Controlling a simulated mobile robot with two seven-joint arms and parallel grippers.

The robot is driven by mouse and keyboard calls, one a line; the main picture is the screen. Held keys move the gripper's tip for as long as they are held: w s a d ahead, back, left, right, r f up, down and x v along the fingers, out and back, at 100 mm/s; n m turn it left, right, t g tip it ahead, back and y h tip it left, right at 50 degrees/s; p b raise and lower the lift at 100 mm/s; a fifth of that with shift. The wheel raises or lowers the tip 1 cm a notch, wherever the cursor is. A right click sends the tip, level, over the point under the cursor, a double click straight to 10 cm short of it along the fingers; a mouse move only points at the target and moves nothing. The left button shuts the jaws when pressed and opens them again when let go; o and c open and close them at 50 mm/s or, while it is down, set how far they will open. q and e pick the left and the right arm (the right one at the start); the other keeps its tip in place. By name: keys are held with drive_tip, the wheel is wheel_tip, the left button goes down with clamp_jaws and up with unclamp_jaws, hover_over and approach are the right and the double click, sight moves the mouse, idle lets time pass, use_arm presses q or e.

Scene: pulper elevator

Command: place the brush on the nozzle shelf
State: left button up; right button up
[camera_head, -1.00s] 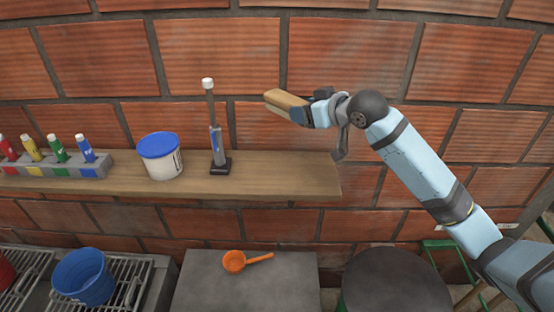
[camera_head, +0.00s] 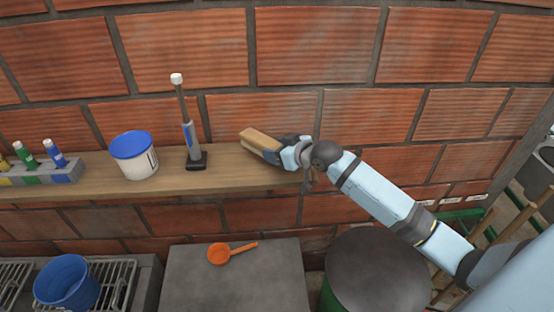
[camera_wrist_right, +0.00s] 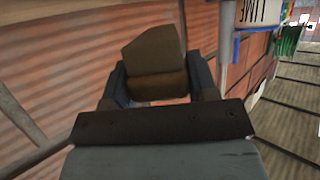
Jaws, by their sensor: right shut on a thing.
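The brush (camera_head: 258,141) is a tan, block-shaped piece held in my right gripper (camera_head: 278,150). The gripper is shut on it over the right part of the wooden nozzle shelf (camera_head: 225,180). I cannot tell whether the brush touches the shelf. In the right wrist view the brush (camera_wrist_right: 155,62) sits between the two dark fingers of the right gripper (camera_wrist_right: 158,82). The shelf runs along the brick wall. My left gripper is in neither view.
On the shelf stand a rack (camera_head: 45,175) with coloured nozzles, a white tub with a blue lid (camera_head: 134,155) and an upright grey tool (camera_head: 190,135). Below are a grey surface with an orange scoop (camera_head: 219,254), a blue bucket (camera_head: 68,283) and a dark round lid (camera_head: 375,272).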

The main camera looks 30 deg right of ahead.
drive_tip(key=shift+f, duration=1.95)
drive_tip(key=shift+f, duration=0.1)
drive_tip(key=o, duration=1)
drive_tip(key=shift+c, duration=0.2)
